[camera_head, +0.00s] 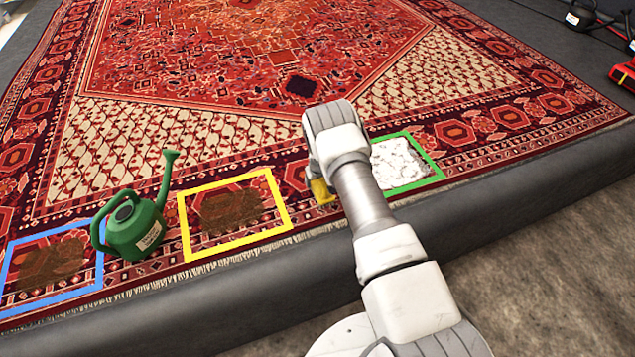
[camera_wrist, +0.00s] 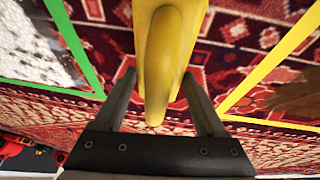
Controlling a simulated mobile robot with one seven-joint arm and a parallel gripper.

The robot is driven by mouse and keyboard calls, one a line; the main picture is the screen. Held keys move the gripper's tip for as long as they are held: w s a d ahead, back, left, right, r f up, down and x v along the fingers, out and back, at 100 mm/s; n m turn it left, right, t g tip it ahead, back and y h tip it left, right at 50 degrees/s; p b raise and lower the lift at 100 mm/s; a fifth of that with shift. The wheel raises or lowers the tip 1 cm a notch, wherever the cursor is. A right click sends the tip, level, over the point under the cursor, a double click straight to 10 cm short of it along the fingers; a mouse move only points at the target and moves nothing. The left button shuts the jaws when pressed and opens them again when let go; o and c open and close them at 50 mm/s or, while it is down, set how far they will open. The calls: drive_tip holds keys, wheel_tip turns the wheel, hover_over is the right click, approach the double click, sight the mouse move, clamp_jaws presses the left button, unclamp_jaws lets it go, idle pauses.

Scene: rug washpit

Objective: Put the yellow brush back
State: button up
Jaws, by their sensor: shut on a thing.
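The yellow brush (camera_wrist: 163,62) is between the two dark fingers of my gripper (camera_wrist: 163,88) in the wrist view, and the gripper is shut on it. In the head view only a small yellow part (camera_head: 320,190) shows beside my arm, between the yellow and green frames. My arm hides the gripper and most of the brush there. The brush is over the patterned red rug (camera_head: 215,50). I cannot tell whether it touches the rug.
A green watering can (camera_head: 137,228) stands between a blue frame (camera_head: 98,270) and a yellow frame (camera_head: 187,225), both around brown stains. A green frame (camera_head: 432,163) holds white foam (camera_head: 398,163). Dark and red items (camera_head: 624,73) lie at the far right. The rug's upper middle is clear.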

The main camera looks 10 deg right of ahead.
drive_tip(key=shift+r, duration=0.1)
drive_tip(key=o, duration=1.4)
drive_tip(key=p+v, duration=0.5)
drive_tip(key=v, duration=0.7)
wheel_tip(320, 180, up, 20)
drive_tip(key=y, duration=0.1)
hover_over(319, 193)
drive_tip(key=s+a, duration=0.1)
drive_tip(key=s, duration=0.1)
drive_tip(key=s+a+f+v, duration=0.1)
drive_tip(key=s+v, duration=0.1)
drive_tip(key=v, duration=1.4)
drive_tip(key=s+r+m, duration=0.1)
drive_tip(key=s+r, duration=0.9)
drive_tip(key=s, duration=0.4)
drive_tip(key=s+d+m+t, duration=0.1)
drive_tip(key=s, duration=1.3)
drive_tip(key=shift+s+d+r+h, duration=0.3)
drive_tip(key=shift+s+r+h, duration=0.05)
drive_tip(key=shift+r+h, duration=0.1)
